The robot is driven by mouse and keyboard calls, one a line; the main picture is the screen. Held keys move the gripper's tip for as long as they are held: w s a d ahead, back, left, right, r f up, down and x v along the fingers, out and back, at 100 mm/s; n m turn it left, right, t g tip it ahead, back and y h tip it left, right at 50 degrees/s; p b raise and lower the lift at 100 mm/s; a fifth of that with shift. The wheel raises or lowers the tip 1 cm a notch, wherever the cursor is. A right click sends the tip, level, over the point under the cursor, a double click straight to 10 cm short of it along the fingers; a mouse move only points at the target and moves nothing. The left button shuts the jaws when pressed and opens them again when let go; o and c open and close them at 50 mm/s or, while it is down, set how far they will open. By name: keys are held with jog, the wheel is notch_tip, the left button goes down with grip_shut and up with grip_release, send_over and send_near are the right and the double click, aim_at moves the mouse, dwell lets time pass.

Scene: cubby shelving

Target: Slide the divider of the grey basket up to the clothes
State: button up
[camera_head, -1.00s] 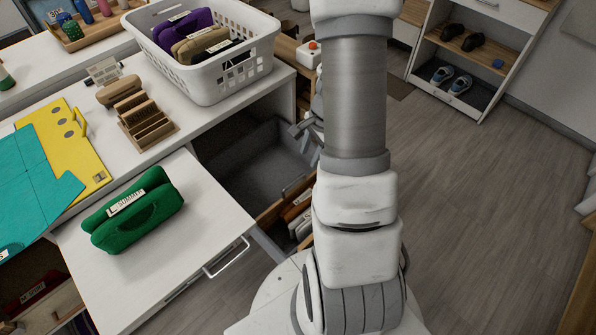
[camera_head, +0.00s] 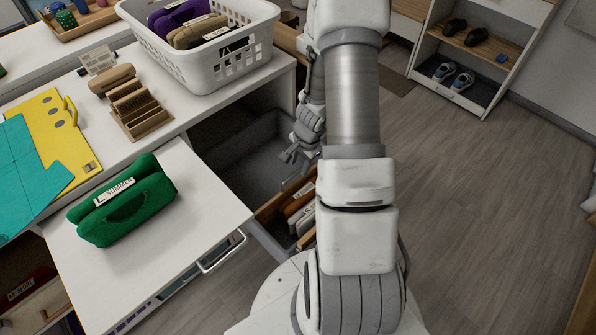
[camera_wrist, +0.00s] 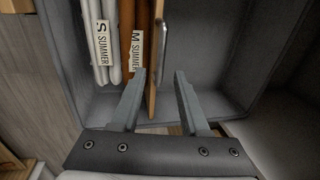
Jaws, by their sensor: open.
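The grey basket (camera_head: 235,165) is a pulled-out drawer-like bin below the counter. In the wrist view its grey wall (camera_wrist: 215,50) surrounds a large empty part on the right.
A white laundry basket (camera_head: 215,55) stands on the counter above the grey basket. A green folded garment (camera_head: 122,205) lies on a pulled-out white board (camera_head: 205,190). A shoe shelf (camera_head: 455,85) stands at the back right. The floor on the right is clear.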

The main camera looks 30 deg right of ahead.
jog(key=shift+w+a+f, duration=0.1)
jog(key=shift+w+f, duration=0.05)
jog(key=shift+f, duration=0.5)
jog(key=shift+w+f, duration=0.1)
jog(key=shift+f, duration=0.55)
jog(key=shift+c, duration=0.3)
grip_shut()
